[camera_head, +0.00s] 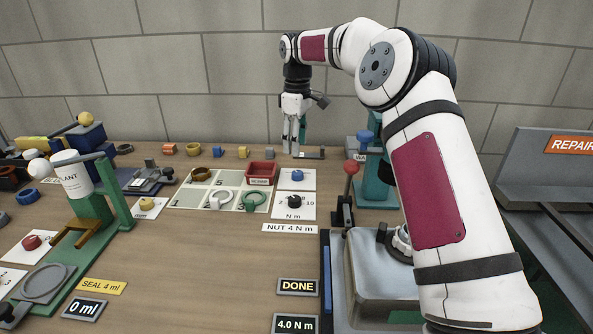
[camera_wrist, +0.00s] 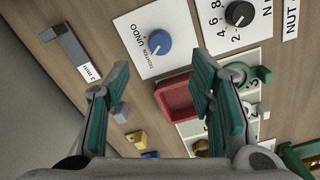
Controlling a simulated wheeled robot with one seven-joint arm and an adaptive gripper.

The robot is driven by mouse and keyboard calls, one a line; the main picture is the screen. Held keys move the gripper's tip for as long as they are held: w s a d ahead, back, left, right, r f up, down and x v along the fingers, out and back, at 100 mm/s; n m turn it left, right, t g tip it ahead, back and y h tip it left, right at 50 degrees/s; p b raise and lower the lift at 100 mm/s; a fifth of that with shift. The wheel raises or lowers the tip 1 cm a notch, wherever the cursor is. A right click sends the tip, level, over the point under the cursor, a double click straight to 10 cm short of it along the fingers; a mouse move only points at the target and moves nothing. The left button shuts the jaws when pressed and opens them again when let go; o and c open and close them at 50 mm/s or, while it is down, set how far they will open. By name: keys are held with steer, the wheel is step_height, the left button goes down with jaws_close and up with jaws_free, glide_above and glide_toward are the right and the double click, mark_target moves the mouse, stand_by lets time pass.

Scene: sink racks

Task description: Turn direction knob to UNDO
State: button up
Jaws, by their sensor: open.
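The direction knob (camera_wrist: 159,42) is blue and sits on a white plate (camera_wrist: 136,26) lettered TIGHTEN and UNDO in the wrist view. A small pale mark shows on its lower part, on the side of the TIGHTEN lettering; its exact direction is hard to tell. In the head view the knob (camera_head: 297,175) is on the table behind the black-knob plate. My gripper (camera_head: 294,148) points down at the back of the table, beyond the knob. In the wrist view my gripper (camera_wrist: 160,68) is open and empty, its fingers apart from the knob.
A black numbered knob (camera_wrist: 239,14) sits beside the direction plate. A red tray (camera_wrist: 178,97) is close by on its other side. A flat grey piece (camera_wrist: 70,52) marked 3 mm lies near. In the head view a red-balled lever (camera_head: 351,169) stands right of the plates.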

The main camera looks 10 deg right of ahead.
mark_target(297, 172)
step_height(297, 172, down, 9)
steer(key=shift+f+b, duration=0.15)
steer(key=shift+b, duration=0.25)
steer(key=c, duration=1.2)
